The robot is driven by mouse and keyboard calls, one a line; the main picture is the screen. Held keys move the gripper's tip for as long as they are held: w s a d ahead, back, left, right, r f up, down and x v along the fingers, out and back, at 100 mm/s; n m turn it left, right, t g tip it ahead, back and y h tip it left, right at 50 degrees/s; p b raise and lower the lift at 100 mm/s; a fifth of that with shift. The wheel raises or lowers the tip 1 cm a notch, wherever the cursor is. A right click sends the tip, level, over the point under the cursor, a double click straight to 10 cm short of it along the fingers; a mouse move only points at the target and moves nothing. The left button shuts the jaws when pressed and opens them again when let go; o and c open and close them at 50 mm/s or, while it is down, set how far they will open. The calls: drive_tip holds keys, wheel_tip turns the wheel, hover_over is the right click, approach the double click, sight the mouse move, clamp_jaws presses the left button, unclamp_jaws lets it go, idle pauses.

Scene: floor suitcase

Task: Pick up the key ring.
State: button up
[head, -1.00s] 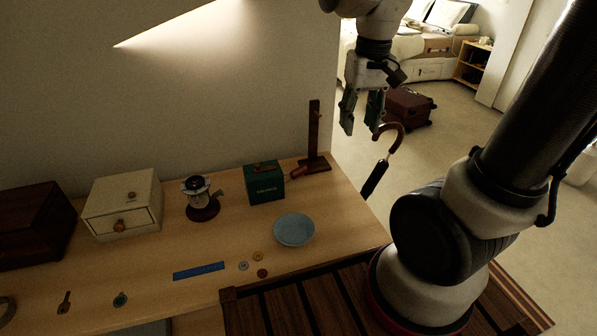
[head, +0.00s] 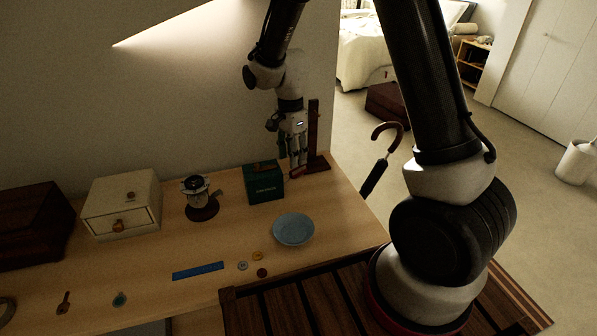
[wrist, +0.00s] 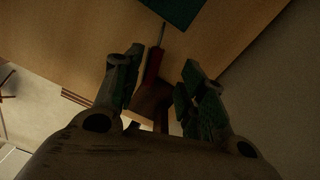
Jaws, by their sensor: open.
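I cannot make out the key ring for certain. A small teal round piece with a loop (head: 119,299) and a brown key-shaped piece (head: 64,302) lie apart at the front left of the table in the head view. My gripper (head: 294,164) is far from both, at the back right of the table, beside the dark wooden stand (head: 314,135). In the wrist view my gripper (wrist: 160,66) is open. A red-handled tool with a thin metal shaft (wrist: 152,64) shows between its fingers, and I see no grip on it.
A green box (head: 264,182) stands left of my gripper. A blue dish (head: 293,229), a blue strip (head: 198,271), several small discs, a small grinder-like object (head: 200,198) and a cream drawer box (head: 121,204) are on the table. An umbrella (head: 378,165) is by its right edge.

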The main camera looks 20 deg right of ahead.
sight(296, 169)
drive_tip(key=f, duration=0.3)
drive_tip(key=s+f, duration=0.1)
drive_tip(key=f, duration=0.1)
drive_tip(key=shift+d+f, duration=0.2)
drive_tip(key=shift+d, duration=0.1)
clamp_jaws()
